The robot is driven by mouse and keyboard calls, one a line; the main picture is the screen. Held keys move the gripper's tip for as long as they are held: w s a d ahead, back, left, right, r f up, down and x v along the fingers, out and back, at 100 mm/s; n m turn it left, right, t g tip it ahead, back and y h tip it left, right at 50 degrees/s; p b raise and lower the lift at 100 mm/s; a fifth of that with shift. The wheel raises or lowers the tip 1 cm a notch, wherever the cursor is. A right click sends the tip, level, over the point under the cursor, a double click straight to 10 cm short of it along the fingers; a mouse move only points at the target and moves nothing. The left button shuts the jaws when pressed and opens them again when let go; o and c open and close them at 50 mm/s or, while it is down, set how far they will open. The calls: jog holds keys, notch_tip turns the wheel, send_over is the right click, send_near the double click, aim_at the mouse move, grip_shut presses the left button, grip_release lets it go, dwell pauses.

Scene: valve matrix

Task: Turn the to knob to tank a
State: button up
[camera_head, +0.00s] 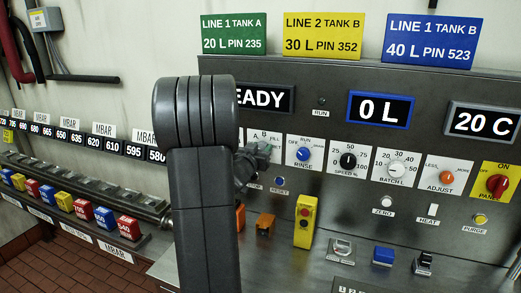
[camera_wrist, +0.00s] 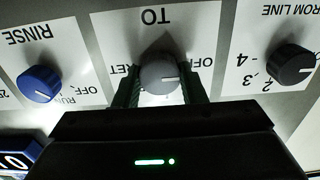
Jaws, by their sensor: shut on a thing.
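The grey TO knob (camera_wrist: 160,74) sits on a white label plate (camera_wrist: 120,30) in the middle of the wrist view, which shows the lettering upside down. Its white mark points right in that view, towards the OFF lettering. My gripper (camera_wrist: 160,92) is shut on the knob, with one finger on each side. The plate's lower part in that view is hidden by my gripper.
The blue RINSE knob (camera_head: 303,153) is close on the right in the head view, followed by the black SPEED knob (camera_head: 348,160). In the wrist view the black FROM LINE knob (camera_wrist: 292,65) is close on the other side. A yellow control box (camera_head: 305,221) stands below.

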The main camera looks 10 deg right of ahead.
jog(key=shift+f+m+b, duration=0.1)
jog(key=shift+m+b, duration=0.2)
jog(key=shift+b, duration=0.05)
jog(key=m+b, duration=0.5)
jog(key=m, duration=0.3)
jog(key=shift+d, duration=0.1)
jog(key=shift+b, duration=0.35)
jog(key=o, duration=1)
jog(key=shift+s, duration=0.15)
jog(key=b+v, duration=0.1)
jog(key=v, duration=1.2)
jog(key=shift+s+a, duration=0.25)
jog(key=shift+a, duration=0.05)
